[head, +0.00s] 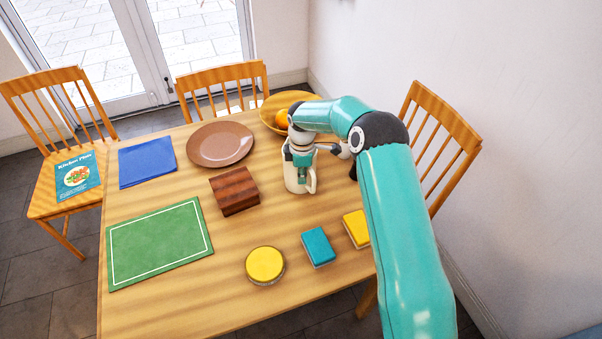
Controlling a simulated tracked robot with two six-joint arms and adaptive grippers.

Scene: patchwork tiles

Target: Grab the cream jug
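The cream jug (297,184) stands upright on the wooden table, right of the brown box, with its handle on the right. My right gripper (301,160) points down at the top of the jug and covers its rim and upper part. The fingers overlap the jug in the head view; I cannot tell whether they are closed on it. My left gripper is not in view.
On the table (190,305) are a wooden box (234,190), a brown plate (220,144), a fruit bowl (268,115), a green mat (160,243), a blue cloth (147,162), a yellow-lidded round container (265,264), a teal block (318,246) and a yellow block (356,228). Chairs surround it.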

